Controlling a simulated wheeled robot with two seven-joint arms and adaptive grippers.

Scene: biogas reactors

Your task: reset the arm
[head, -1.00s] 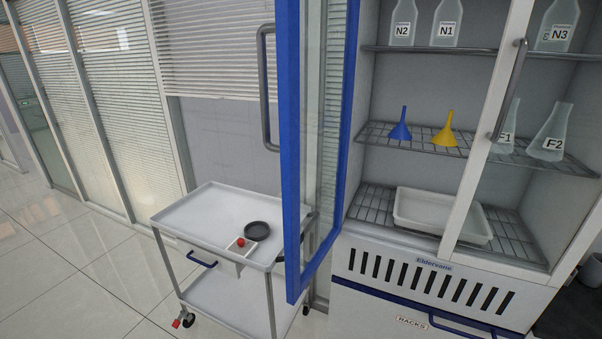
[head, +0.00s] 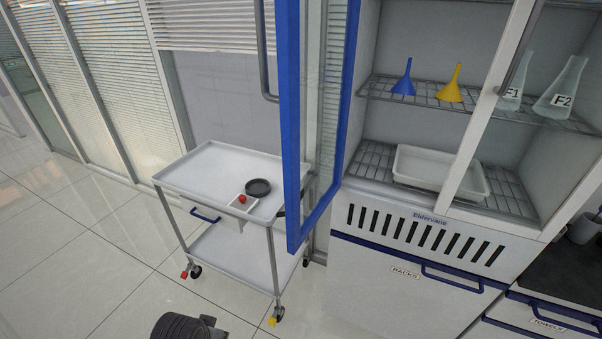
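Neither of my grippers shows in the head view. A dark ribbed part (head: 183,327) pokes in at the bottom edge, left of centre. It looks like a piece of my own arm, but no fingertips are visible on it. My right arm does not show at all.
A white two-tier cart (head: 205,168) holds a black round dish (head: 258,188) and a small red ball (head: 242,199). The blue-framed cabinet door (head: 291,130) stands open beside it. Inside are a blue funnel (head: 404,82), a yellow funnel (head: 451,88) and a white tray (head: 440,172). Floor at lower left is clear.

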